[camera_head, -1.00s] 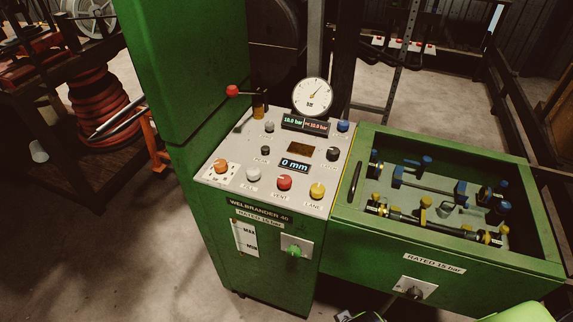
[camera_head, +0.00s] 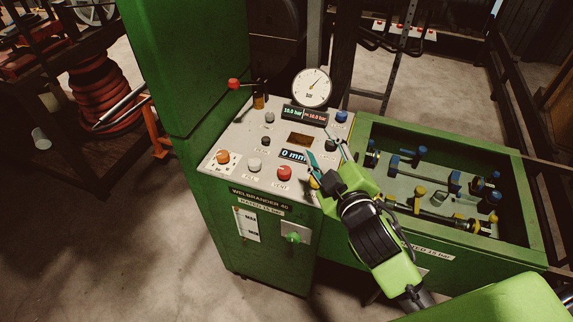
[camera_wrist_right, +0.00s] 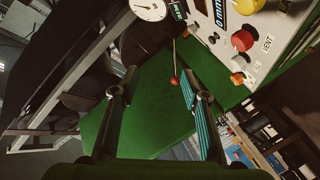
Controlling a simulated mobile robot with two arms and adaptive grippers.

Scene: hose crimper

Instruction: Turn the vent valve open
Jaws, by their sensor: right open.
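The red knob labelled VENT (camera_head: 284,173) is on the front row of the sloped white control panel (camera_head: 235,149). It also shows in the right wrist view (camera_wrist_right: 242,41), at the upper right. My right gripper (camera_head: 325,153) is open and empty above the right part of the panel, to the right of the red knob and apart from it. In the wrist view its two fingers (camera_wrist_right: 155,74) are spread, with the red knob outside them. The yellow knob (camera_head: 315,183) is partly hidden by my gripper. My left gripper is not in view.
A white knob (camera_head: 254,165) and an orange knob (camera_head: 222,157) are left of the red one. A round gauge (camera_head: 312,87) and a red-ball lever (camera_head: 234,84) rise behind. A green open box (camera_head: 500,150) with fittings is at right; a tall green cabinet (camera_head: 185,65) at left.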

